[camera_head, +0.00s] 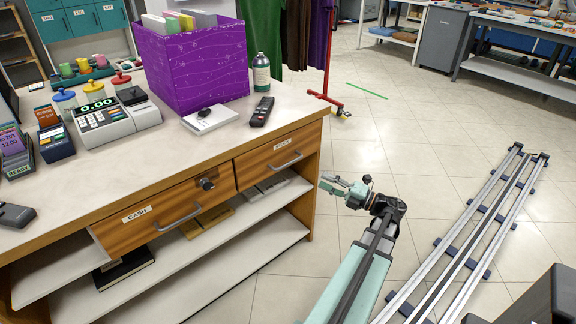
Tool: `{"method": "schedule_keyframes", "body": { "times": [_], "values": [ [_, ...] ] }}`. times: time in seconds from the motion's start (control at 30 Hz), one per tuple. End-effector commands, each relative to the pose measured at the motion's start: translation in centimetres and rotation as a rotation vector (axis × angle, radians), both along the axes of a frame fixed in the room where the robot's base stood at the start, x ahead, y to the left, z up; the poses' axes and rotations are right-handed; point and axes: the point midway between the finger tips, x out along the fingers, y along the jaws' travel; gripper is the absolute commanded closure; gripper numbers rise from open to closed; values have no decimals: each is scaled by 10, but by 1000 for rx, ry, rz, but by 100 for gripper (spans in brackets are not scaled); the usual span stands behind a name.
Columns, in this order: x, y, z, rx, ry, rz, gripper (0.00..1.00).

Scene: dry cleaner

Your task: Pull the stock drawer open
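The stock drawer (262,165) is the right-hand wooden drawer under the counter top. It has a small label, too small to read surely, and a grey bar handle (285,161). Its front looks flush with the counter, so it appears closed. My gripper (328,185) is to the right of the drawer, past the counter's right end, over the tiled floor. Its fingers point left toward the counter and look apart, with nothing between them. It does not touch the handle.
A left drawer (150,217) labelled CASH has a lock and its own handle. Open shelves (215,262) lie below. The counter top (190,150) holds a cash register (112,118), purple box (197,68), bottle (261,75) and remote (262,112). Floor rails (470,235) run at right.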

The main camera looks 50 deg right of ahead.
Motion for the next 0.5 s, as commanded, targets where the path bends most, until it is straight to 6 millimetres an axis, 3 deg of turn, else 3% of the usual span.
{"method": "schedule_keyframes", "body": {
  "times": [0.5],
  "values": [
    [99, 17, 16, 0, 0, 1, 64]
  ]
}}
